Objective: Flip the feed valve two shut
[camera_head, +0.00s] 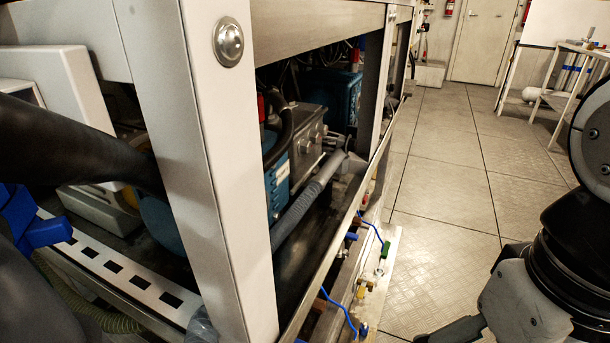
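At the left edge, a blue lever-like part (42,232) sits beside thick dark pipes, partly cut off by the frame. Small fittings with blue parts (351,236) and a green part (385,250) show low along the machine's right side. I cannot tell which of these, if any, is feed valve two, nor whether it is open or shut. The lower end of my arm enters at bottom right. A dark finger-like part, seemingly of my gripper (455,331), is cut off by the bottom edge. It is over the floor, apart from the machine, and its opening is not visible.
A white frame post (215,170) stands close in front, hiding part of the machine. Behind it are blue units, a grey box (294,135) and a grey hose (308,203). The tiled floor (440,190) is clear toward a door (487,40); a white rack stands at right.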

